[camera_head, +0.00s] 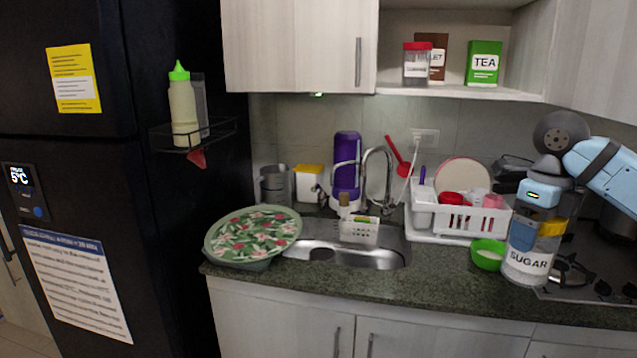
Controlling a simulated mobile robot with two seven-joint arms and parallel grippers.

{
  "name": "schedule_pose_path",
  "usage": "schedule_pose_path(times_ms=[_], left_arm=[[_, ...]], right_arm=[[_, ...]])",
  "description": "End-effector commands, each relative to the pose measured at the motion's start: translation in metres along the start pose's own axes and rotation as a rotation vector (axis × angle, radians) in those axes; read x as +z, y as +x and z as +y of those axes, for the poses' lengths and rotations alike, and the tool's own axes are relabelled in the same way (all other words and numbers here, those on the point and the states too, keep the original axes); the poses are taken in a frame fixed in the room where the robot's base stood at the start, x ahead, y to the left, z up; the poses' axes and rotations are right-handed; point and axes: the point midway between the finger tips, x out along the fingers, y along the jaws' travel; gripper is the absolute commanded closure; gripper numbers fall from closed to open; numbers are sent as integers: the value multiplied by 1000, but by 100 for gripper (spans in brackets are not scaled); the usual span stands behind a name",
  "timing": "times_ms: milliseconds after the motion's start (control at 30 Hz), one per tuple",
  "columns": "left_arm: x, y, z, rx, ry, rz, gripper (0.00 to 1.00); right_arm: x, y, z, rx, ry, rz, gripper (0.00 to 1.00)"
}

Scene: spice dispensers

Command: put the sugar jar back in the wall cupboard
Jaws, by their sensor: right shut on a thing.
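The sugar jar (528,262) is at the right, a clear jar with a white SUGAR label and some yellow near its top. It is upright in front of the counter's right part. My right gripper (537,226) comes down from above and is shut on its upper part, hiding some of it. I cannot tell whether the jar's base touches the counter. The wall cupboard (460,91) is at the top, with an open section showing its shelf. A red-lidded jar (417,66), a brown box (438,62) and a green TEA box (483,64) stand there. My left gripper is out of view.
A green bowl (488,254) is just left of the sugar jar. A white dish rack (460,222) stands behind, and a hob (590,288) lies to the right. The sink (330,258) and tap are in the middle. The shelf has bare room right of the TEA box.

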Motion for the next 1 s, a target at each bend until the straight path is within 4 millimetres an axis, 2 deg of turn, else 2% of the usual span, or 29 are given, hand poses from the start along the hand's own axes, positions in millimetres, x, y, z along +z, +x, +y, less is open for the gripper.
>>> schedule_pose_path(times_ms=[267,567,767,1000], left_arm=[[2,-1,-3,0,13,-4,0],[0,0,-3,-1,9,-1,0],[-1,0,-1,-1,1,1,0],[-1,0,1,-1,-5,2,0]], right_arm=[[5,10,4,-2,-122,0,59],[17,39,16,-4,-445,5,59],[28,73,31,-3,-824,11,59],[41,121,55,-2,-1378,12,59]])
